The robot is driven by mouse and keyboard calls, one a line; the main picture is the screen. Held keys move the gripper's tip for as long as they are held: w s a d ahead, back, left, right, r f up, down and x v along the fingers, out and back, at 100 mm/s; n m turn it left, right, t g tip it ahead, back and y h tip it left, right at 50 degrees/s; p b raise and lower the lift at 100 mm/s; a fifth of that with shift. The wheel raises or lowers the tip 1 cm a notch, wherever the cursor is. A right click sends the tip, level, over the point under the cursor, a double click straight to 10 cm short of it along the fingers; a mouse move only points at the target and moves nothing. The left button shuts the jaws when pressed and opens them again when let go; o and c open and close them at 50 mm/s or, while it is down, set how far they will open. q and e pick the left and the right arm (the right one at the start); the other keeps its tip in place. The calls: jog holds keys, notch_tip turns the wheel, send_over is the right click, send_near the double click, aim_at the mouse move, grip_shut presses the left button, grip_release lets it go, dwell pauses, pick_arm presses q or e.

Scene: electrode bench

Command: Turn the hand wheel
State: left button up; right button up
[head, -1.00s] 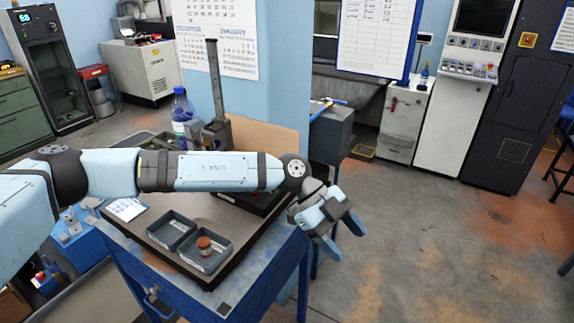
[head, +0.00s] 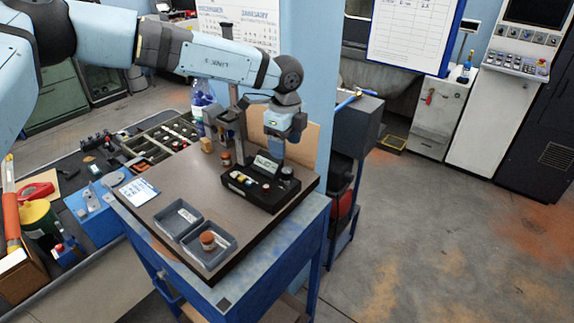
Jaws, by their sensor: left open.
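I cannot make out a hand wheel for certain in the head view. A dark upright stand (head: 238,125) with a tall column and a block at its side is at the back of the bench top, and my left arm crosses in front of its upper part. My left gripper (head: 282,143) points down, open and empty, right of the stand and above the back of a black instrument box (head: 258,190). The gap between the gripper and the box is hard to judge. My right gripper is not in view.
Two grey trays (head: 172,226) stand at the bench's front, the nearer one holding a brown-capped jar (head: 208,240). A white card (head: 137,191) lies at the left edge. A brown board (head: 300,136) stands behind my gripper. The floor at right is clear.

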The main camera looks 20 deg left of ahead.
aim_at(286, 170)
pick_arm(q)
notch_tip(286, 170, down, 8)
jog(key=shift+w+f+p, duration=0.1)
jog(key=shift+p, duration=0.7)
jog(key=shift+c, duration=0.2)
jog(key=c, duration=0.9)
